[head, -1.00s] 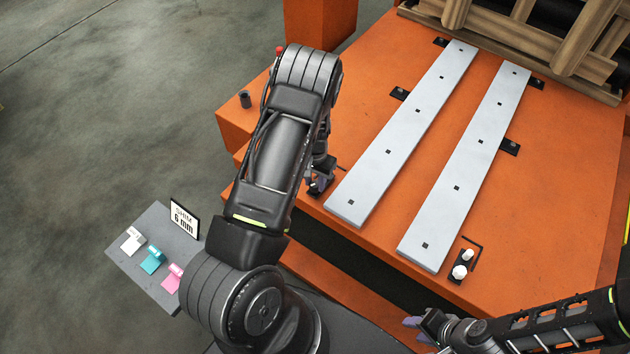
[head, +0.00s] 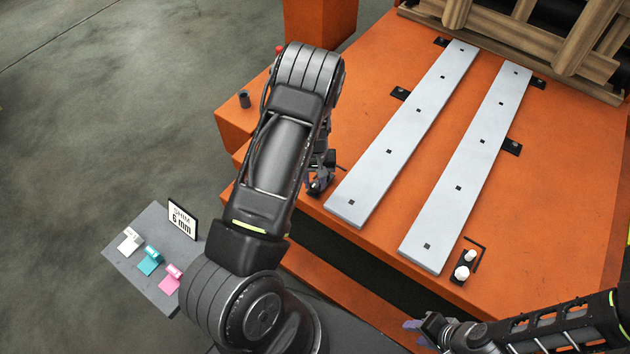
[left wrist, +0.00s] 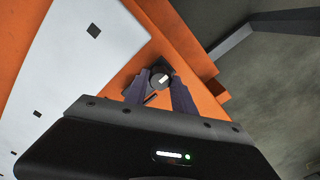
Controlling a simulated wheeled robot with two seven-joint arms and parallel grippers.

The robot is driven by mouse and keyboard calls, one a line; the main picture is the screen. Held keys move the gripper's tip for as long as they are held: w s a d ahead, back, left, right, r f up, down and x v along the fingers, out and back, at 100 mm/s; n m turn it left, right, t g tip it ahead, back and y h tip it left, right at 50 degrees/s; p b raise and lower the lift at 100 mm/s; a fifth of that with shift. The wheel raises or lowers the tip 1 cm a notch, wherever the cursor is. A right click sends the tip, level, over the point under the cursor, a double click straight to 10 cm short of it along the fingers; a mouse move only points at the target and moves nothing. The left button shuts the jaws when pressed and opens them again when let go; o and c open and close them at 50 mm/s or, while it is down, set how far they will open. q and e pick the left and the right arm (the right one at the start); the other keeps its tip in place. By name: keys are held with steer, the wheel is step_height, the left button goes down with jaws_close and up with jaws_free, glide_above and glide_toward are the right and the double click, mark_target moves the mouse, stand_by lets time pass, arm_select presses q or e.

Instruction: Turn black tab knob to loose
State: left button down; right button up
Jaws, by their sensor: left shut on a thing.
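The black tab knob (left wrist: 160,78) sits on the orange bed, beside the end of a pale steel strip. It shows in the left wrist view as a dark round part with a white mark on its face. My left gripper (left wrist: 160,88) has its two fingers around the knob, shut on it. In the head view my left gripper (head: 318,185) is at the bed's near edge, left of the left strip, and largely hides the knob. My right gripper (head: 422,328) is at the lower right, in front of the bed; its finger gap is too small to read.
Two steel strips (head: 389,151) (head: 458,187) lie on the orange bed (head: 560,190). White-capped posts (head: 462,272) stand near the right strip's end. A grey shelf (head: 150,275) at left holds white, teal and pink shims and a "SHIM 6 mm" sign (head: 183,218).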

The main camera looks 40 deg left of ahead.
mark_target(315, 184)
arm_select(q)
steer(key=c, duration=1.1)
jaws_free()
steer(key=shift+o, duration=0.2)
step_height(315, 184, up, 8)
steer(key=shift+f, duration=0.1)
